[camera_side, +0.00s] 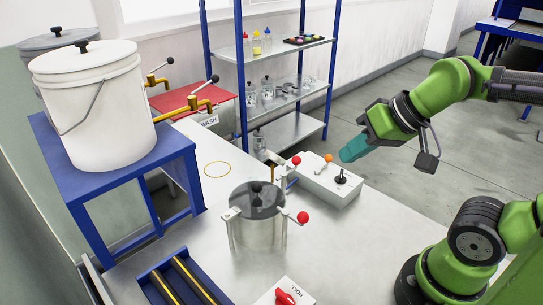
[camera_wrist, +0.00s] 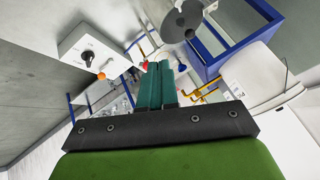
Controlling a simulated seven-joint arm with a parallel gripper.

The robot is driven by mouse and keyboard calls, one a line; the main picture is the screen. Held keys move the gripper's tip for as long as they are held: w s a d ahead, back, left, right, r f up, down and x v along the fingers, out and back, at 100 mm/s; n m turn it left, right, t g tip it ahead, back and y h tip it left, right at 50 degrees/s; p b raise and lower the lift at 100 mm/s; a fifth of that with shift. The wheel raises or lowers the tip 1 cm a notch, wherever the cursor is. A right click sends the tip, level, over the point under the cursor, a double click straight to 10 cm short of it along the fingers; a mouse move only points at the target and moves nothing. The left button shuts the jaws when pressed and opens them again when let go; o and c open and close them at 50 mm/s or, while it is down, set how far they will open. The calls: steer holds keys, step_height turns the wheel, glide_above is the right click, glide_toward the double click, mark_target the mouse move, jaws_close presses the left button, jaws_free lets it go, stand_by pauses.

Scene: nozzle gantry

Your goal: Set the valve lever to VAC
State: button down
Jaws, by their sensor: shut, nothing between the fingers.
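A red lever (camera_side: 287,296) sits on a white plate (camera_side: 268,299) at the bottom edge of the side view. The plate is cut off by the frame; its visible lettering looks like HOLD, upside down. I cannot read VAC anywhere. The fingers also show in the wrist view (camera_wrist: 155,68), close together. The red lever is not clearly seen there.
The white control box (camera_side: 318,187) carries an orange ball lever (camera_side: 328,158) and a black knob (camera_side: 341,179). A clear lidded vessel (camera_side: 258,225) with a red ball handle (camera_side: 303,217) stands mid-table. A blue tray (camera_side: 160,291) lies front left. White buckets (camera_side: 95,110) stand on a blue stand.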

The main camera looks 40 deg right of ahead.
steer(key=c, duration=1.7)
jaws_free()
steer(key=shift+o, duration=1.1)
steer(key=shift+w+d+f, duration=0.1)
steer(key=shift+d+f, duration=0.1)
steer(key=shift+f, duration=0.1)
steer(key=o, duration=0.6)
steer(key=w+d+m+g, duration=0.1)
steer(key=w+d+m, duration=0.2)
steer(key=w+d, duration=0.2)
steer(key=w+d+f+m+g+h, duration=0.1)
steer(key=w+d+m, duration=0.1)
steer(key=d, duration=0.1)
steer(key=shift+w+m+g, duration=0.2)
steer(key=shift+m+g, duration=0.1)
steer(key=shift+c, duration=0.2)
steer(key=m+g+h, duration=0.1)
steer(key=m+g, duration=0.1)
steer(key=m, duration=0.9)
glide_above(330, 156)
steer(key=s, duration=0.3)
steer(key=x, duration=1.6)
steer(key=shift+s+f, duration=0.2)
steer(key=shift+s, duration=0.05)
jaws_close()
